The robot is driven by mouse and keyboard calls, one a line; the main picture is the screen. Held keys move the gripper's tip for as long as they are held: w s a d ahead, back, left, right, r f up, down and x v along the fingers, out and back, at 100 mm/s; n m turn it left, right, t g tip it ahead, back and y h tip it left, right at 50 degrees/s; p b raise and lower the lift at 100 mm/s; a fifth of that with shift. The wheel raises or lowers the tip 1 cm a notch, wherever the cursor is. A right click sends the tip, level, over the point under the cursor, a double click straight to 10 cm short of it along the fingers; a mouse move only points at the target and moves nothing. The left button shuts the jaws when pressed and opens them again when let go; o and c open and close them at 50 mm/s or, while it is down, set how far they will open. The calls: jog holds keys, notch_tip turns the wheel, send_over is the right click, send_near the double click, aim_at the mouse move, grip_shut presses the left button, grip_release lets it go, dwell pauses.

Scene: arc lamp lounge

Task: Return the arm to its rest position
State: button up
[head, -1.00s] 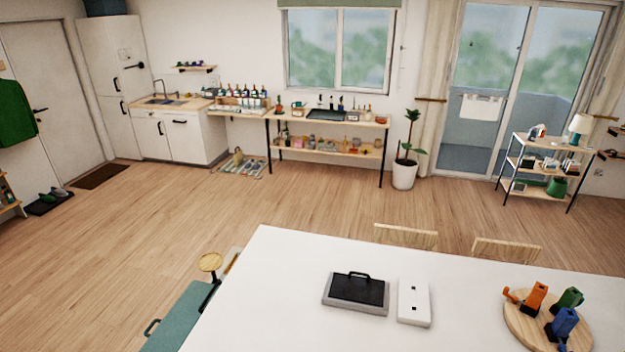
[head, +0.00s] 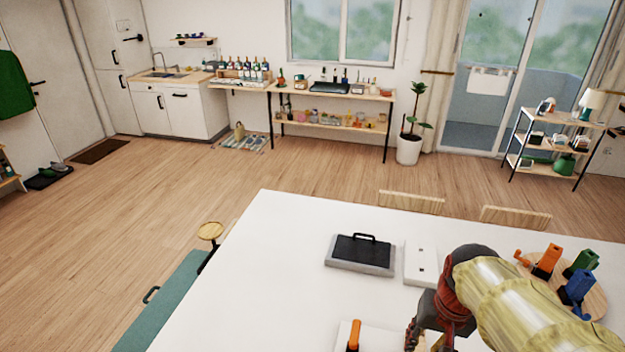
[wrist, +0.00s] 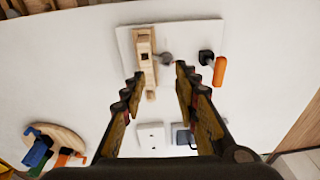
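My arm reaches in over the white table (head: 270,260) from the lower right in the head view. My gripper (head: 428,338) is at the bottom edge there, partly cut off. In the wrist view my gripper (wrist: 155,88) has its two fingers spread apart, with nothing held between them. Beyond the fingertips lies a white board (wrist: 190,38) with a wooden block (wrist: 145,62), a grey round-headed piece (wrist: 168,59) and an orange-handled tool (wrist: 219,70). The orange handle also shows in the head view (head: 353,335).
A dark-topped grey case (head: 360,252) and a white box (head: 420,262) stand on the table near my arm. A round wooden board (head: 592,300) holds orange, green and blue pieces at the right. Two chair backs (head: 411,202) line the far edge. The table's left part is clear.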

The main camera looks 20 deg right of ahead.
jog(key=a+r+n+t+b, duration=0.1)
jog(key=a+n+b, duration=0.1)
jog(key=a, duration=0.2)
jog(key=w+a+r+n+t+b, duration=0.1)
jog(key=a+n+b, duration=0.1)
jog(key=a, duration=0.3)
jog(key=a+r+n+t+b, duration=0.1)
jog(key=a+n+t+b, duration=0.1)
jog(key=a, duration=0.2)
jog(key=shift+w+a, duration=0.15)
jog(key=shift+a, duration=0.15)
jog(key=shift+o, duration=0.8)
jog(key=shift+a+n, duration=0.2)
jog(key=shift+n, duration=0.1)
jog(key=shift+o, duration=1.1)
